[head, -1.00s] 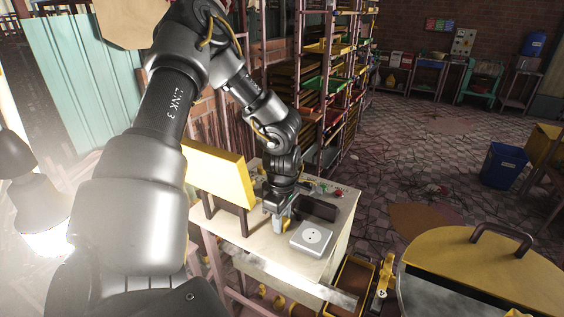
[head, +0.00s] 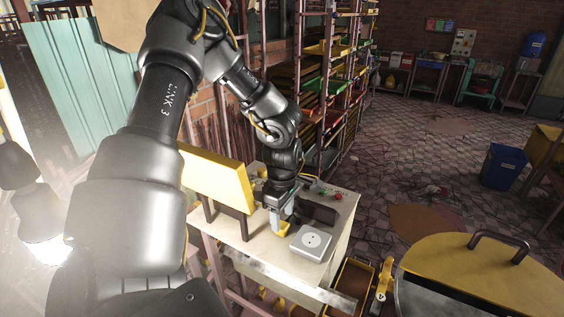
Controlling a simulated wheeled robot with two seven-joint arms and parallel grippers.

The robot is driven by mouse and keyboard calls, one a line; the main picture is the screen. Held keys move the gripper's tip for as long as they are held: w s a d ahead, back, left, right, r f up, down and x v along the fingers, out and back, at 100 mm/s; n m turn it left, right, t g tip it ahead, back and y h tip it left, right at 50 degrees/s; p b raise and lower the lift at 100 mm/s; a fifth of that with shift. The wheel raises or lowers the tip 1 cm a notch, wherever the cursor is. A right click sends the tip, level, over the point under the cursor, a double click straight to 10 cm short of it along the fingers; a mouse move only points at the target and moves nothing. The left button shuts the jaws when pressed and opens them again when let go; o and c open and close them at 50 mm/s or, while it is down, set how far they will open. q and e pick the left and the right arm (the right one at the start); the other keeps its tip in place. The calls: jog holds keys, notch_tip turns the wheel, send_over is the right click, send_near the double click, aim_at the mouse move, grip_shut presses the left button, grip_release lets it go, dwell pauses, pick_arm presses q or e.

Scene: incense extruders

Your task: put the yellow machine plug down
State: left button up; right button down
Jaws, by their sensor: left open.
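My left gripper (head: 281,222) points down over the pale worktop (head: 237,247), with its jaws open. The yellow machine plug (head: 284,230) is at its fingertips, low over or on the worktop. Part of it is hidden by the fingers, and I cannot tell whether they touch it. A white socket box (head: 311,243) with a round outlet sits just to the right of the plug, apart from it. My right gripper is not in view.
A yellow panel (head: 222,183) on dark supports stands left of the gripper. A dark block (head: 319,213) and small coloured buttons (head: 338,196) lie behind the socket box. A yellow-topped drum (head: 480,262) stands at the right. The worktop's front left is clear.

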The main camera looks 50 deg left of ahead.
aim_at(282, 225)
pick_arm(q)
notch_tip(282, 225, up, 10)
jog(key=b, duration=0.3)
jog(key=shift+s, duration=0.15)
dwell(0.3)
